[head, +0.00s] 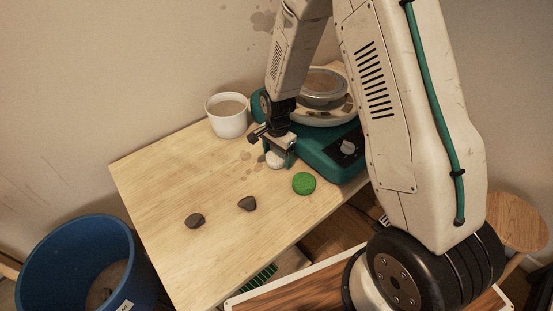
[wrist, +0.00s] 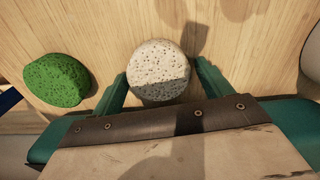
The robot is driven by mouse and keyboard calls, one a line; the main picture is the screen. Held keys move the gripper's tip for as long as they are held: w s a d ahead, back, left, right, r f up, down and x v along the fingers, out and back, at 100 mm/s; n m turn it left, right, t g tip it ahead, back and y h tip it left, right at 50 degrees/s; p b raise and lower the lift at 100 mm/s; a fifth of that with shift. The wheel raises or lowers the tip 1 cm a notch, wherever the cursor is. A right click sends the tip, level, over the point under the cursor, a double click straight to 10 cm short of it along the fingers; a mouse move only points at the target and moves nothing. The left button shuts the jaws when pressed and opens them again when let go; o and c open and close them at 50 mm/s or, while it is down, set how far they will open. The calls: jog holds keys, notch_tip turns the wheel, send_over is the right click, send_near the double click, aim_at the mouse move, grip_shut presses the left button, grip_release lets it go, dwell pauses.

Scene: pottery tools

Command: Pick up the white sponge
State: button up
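The white sponge (wrist: 158,70) is round and pitted, and rests on the wooden table between my two teal fingers in the wrist view. My gripper (wrist: 160,82) is around it, with the left finger close to its side and a small gap showing at the right finger. In the head view the sponge (head: 274,160) is partly hidden below my gripper (head: 280,158), which points down beside the pottery wheel. I cannot tell from the head view whether the fingers touch it.
A green sponge (head: 304,183) lies near the table's right edge. Two dark lumps (head: 195,220) (head: 247,203) lie on the table (head: 160,180). A white pot (head: 228,122) stands at the back. The teal pottery wheel (head: 325,160) is close on the right. A blue bucket (head: 75,262) stands at lower left.

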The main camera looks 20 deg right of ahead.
aim_at(277, 156)
jog(key=c, duration=0.5)
jog(key=shift+o, duration=0.2)
jog(key=shift+r, duration=0.15)
jog(key=shift+r, duration=0.65)
jog(key=shift+s+a+r, duration=0.1)
jog(key=shift+r, duration=0.5)
jog(key=shift+s+a+r, duration=0.1)
jog(key=shift+r, duration=0.45)
jog(key=s+a, duration=0.3)
jog(key=a, duration=0.1)
jog(key=s+a, duration=0.3)
jog(key=a, duration=0.1)
jog(key=s+a+r, duration=0.1)
jog(key=s+a, duration=0.2)
jog(key=a, duration=0.1)
jog(key=shift+a, duration=0.35)
